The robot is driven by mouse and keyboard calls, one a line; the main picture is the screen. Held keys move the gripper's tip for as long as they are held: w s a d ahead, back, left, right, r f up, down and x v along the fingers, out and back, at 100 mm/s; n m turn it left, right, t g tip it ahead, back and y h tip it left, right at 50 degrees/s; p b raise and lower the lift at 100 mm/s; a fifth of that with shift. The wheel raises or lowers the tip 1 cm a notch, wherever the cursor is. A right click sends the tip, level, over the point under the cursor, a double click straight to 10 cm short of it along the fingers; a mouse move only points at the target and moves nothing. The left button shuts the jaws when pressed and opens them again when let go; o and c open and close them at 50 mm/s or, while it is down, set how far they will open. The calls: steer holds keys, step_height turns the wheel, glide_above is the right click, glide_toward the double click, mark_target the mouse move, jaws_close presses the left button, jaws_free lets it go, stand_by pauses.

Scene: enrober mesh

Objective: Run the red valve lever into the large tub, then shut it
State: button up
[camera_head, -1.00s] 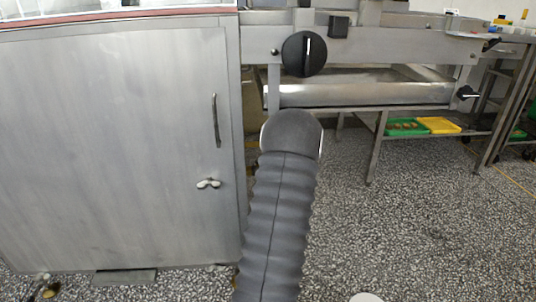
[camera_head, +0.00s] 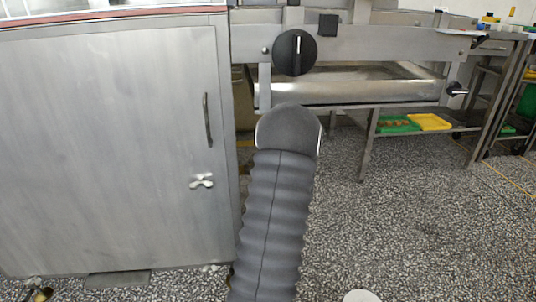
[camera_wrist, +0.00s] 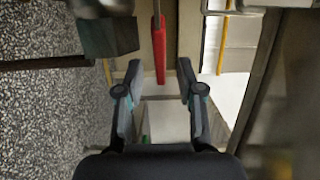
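In the wrist view a red lever (camera_wrist: 160,50) hangs from a thin metal rod at the top middle. My gripper (camera_wrist: 160,67) is open, with one finger to each side of the lever's lower end. Whether the fingers are deep enough to have it between them, or touch it, I cannot tell. A pale, box-like surface (camera_wrist: 167,121) shows below and between the fingers; I cannot tell whether it is the large tub. The head view shows my dark, ribbed arm reaching towards the machine, and it hides my gripper there. The lever is not visible in the head view.
A steel cabinet (camera_head: 110,150) with a handle fills the left. Right of it, the machine frame (camera_head: 390,45) carries a black knob (camera_head: 294,52) above a metal tray (camera_head: 350,92). Green (camera_head: 398,124) and yellow trays (camera_head: 430,121) lie on a shelf. Speckled floor (camera_head: 400,220) is open at lower right.

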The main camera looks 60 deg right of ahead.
steer(key=v, duration=0.8)
steer(key=shift+s+a, duration=0.2)
